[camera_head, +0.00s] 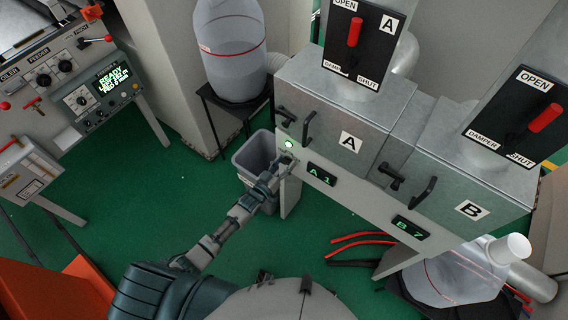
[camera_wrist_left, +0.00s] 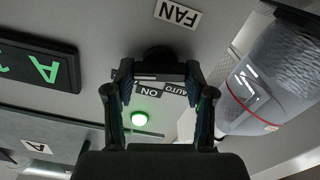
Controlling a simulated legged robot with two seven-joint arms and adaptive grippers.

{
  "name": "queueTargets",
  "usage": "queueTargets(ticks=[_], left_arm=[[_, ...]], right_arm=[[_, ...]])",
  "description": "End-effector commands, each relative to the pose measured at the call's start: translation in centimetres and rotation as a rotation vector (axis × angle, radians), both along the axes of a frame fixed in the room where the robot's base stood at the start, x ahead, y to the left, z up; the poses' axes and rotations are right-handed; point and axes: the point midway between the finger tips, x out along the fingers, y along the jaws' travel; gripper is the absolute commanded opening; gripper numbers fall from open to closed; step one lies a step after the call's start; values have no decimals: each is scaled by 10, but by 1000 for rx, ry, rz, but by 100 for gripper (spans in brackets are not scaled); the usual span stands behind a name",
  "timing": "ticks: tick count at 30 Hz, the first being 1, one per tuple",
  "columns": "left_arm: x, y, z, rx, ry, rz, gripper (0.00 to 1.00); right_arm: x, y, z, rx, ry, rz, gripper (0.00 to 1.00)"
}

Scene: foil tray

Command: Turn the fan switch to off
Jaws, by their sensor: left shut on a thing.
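The fan switch plate (camera_wrist_left: 158,87) is between my fingers in the left wrist view, with ON and AUTO labels readable and a lit green lamp (camera_wrist_left: 139,118) beside it. A FAN label (camera_wrist_left: 178,12) is on the grey panel. My left gripper (camera_wrist_left: 160,100) is at the plate and shut on the switch knob, which is mostly hidden by the fingers. In the head view my left gripper (camera_head: 282,163) reaches the panel just below the lamp (camera_head: 289,144). Which position the knob points to cannot be seen. My right gripper is not in view.
Cabinet A (camera_head: 335,113) carries a latch handle (camera_head: 308,124) above the switch, and a display (camera_head: 321,174) is to its right. A grey bin (camera_head: 250,150) stands behind my left gripper. A control console (camera_head: 70,75) is at left. Green floor (camera_head: 150,190) is open between.

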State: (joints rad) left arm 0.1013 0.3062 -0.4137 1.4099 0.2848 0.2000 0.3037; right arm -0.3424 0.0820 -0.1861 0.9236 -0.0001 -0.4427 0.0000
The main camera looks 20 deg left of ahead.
Motion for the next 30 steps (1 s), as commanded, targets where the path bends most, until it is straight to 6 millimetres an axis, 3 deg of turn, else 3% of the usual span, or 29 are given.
queueTargets(ticks=[15,30], left_arm=[[3,5,1,-375,130,3,19],[4,6,2,-499,175,5,19]], right_arm=[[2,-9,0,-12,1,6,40],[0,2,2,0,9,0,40]])
